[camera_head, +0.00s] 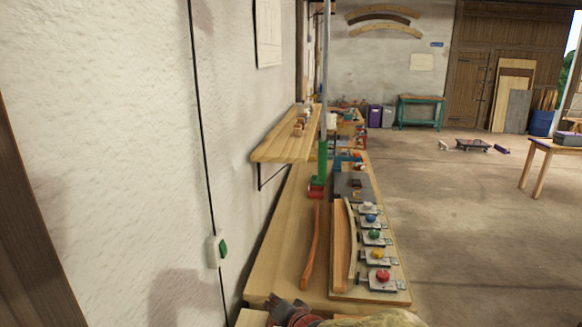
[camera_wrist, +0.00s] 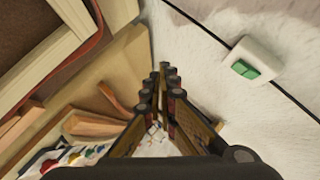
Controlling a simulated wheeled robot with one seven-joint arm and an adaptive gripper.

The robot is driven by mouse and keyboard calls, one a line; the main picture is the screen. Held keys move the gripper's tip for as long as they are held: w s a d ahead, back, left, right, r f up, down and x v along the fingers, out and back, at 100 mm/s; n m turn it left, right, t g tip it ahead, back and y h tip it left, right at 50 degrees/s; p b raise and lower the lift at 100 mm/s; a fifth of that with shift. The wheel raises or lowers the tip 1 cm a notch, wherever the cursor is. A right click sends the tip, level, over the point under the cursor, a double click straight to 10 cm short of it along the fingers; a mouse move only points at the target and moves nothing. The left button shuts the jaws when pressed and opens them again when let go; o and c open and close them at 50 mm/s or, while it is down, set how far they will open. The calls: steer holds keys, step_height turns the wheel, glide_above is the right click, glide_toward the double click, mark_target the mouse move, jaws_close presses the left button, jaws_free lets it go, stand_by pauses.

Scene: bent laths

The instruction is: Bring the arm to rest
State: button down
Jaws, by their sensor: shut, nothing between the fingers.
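My gripper (camera_wrist: 168,72) shows in the wrist view with its two dark fingers together at the tips. It is shut and empty. Its tips show against the pale wall and the bench edge, apart from the laths; the exact gap to the wall cannot be told.
A switch box with a green rocker (camera_head: 219,250) is on the wall; it also shows in the wrist view (camera_wrist: 256,58). A board with several coloured buttons (camera_head: 374,235) lies on the bench. A shelf (camera_head: 283,143) juts out above.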

steer(key=s+d+n+g+h, duration=0.5)
steer(key=s+d, duration=1)
steer(key=s, duration=0.1)
steer(key=s+d+r, duration=0.4)
steer(key=s+r, duration=0.2)
steer(key=s, duration=0.2)
steer(key=s+d+r, duration=0.5)
steer(key=s+r, duration=0.1)
steer(key=s, duration=0.3)
steer(key=shift+s+d+r+h, duration=0.15)
steer(key=shift+s+d+h, duration=0.15)
steer(key=shift+h, duration=0.1)
